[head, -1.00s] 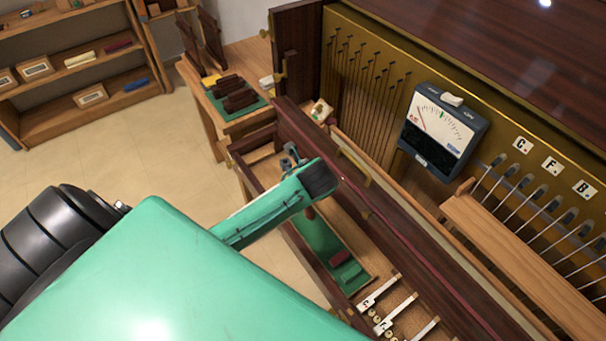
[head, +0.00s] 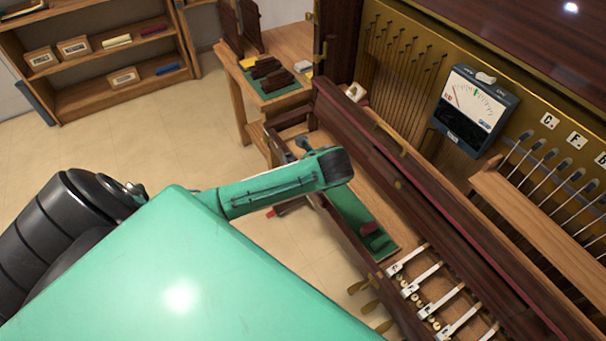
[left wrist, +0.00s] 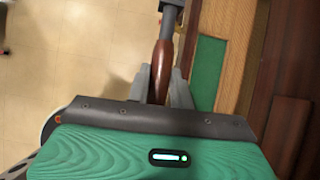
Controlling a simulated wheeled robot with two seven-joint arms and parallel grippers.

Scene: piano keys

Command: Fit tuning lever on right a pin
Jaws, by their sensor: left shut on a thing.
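The tuning lever (left wrist: 162,62) has a red-brown wooden handle and a grey metal head at the top edge of the left wrist view. My left gripper (left wrist: 160,84) is shut around the handle. In the head view my green left arm hides most of this gripper; a small grey-blue part shows beyond the arm's end, by the piano's left end. Rows of small pins with strings (head: 415,52) show on the gold plate of the piano, well to the right of the arm. I cannot tell which is the right A pin. My right gripper is not in view.
A dark tuning meter (head: 473,108) stands against the plate. A wooden rail (head: 545,225) and hammers lie right of it. White keys (head: 440,290) lie in the open key bed, near a green strip (head: 350,222). A side table (head: 280,40) and shelves (head: 110,95) stand behind. The floor at left is clear.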

